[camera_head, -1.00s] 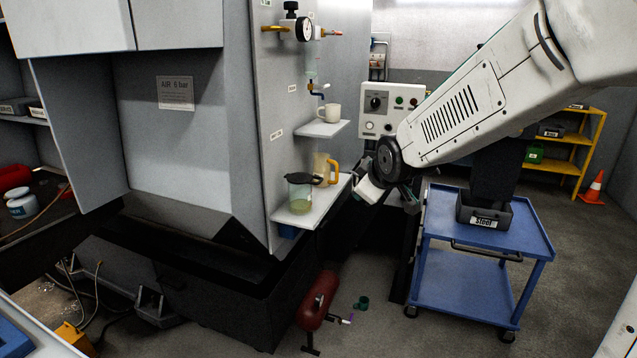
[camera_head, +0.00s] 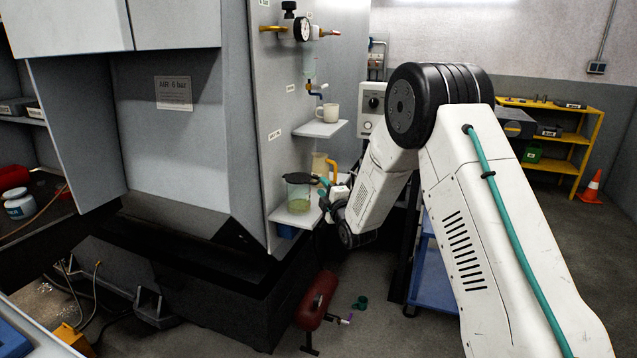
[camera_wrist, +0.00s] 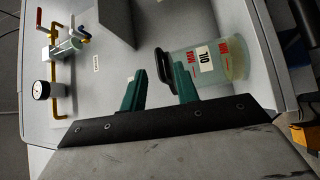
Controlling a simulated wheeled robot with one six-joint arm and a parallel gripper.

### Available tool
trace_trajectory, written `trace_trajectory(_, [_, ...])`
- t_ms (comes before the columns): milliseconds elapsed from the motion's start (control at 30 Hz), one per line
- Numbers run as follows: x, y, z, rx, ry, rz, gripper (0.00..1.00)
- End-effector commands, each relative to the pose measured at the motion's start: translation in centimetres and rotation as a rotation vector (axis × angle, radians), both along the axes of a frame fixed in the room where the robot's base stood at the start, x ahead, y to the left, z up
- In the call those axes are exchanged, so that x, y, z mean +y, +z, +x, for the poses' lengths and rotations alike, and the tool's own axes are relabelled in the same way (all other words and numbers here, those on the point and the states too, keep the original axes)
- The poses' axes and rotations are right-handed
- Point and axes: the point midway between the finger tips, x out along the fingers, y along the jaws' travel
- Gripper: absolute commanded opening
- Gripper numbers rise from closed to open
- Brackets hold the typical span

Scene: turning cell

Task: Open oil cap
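A clear oil jug (camera_head: 299,197) with a dark lid stands upright on the lower shelf (camera_head: 290,219) of the grey machine panel. In the wrist view the jug (camera_wrist: 213,62) bears an OIL label and red MAX marking. Its black lid (camera_wrist: 164,63) shows at the jug's left end. My gripper (camera_head: 323,182) is just right of the lid. In the wrist view its two green fingers (camera_wrist: 158,77) are apart, with the black lid just beyond the gap between their tips. I cannot tell whether they touch it. Nothing is held.
A white mug (camera_head: 328,113) sits on the upper shelf (camera_head: 320,129). A pressure gauge (camera_head: 303,29) and piping project from the panel above. A red cylinder (camera_head: 317,298) lies below. A blue cart (camera_head: 432,284) is partly hidden behind my arm.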

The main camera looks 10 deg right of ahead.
Motion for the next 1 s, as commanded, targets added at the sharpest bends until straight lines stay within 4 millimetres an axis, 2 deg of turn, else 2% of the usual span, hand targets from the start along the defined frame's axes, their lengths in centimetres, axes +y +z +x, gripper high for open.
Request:
trace_trajectory(100, [0.3, 0.2, 2.0, -0.001, 0.0, 0.0, 0.31])
trace_trajectory(300, [0.7, 0.5, 4.3, 0.0, 0.0, 0.001, 0.31])
trace_trajectory(633, [0.8, 0.6, 4.8, 0.002, 0.0, 0.002, 0.31])
trace_trajectory(667, [0.8, 0.6, 4.8, 0.002, 0.0, 0.002, 0.28])
trace_trajectory(767, [0.8, 0.6, 4.8, 0.002, 0.0, 0.002, 0.0])
trace_trajectory(1000, [0.5, 0.7, 4.8, 0.002, -0.003, -0.001, 0.0])
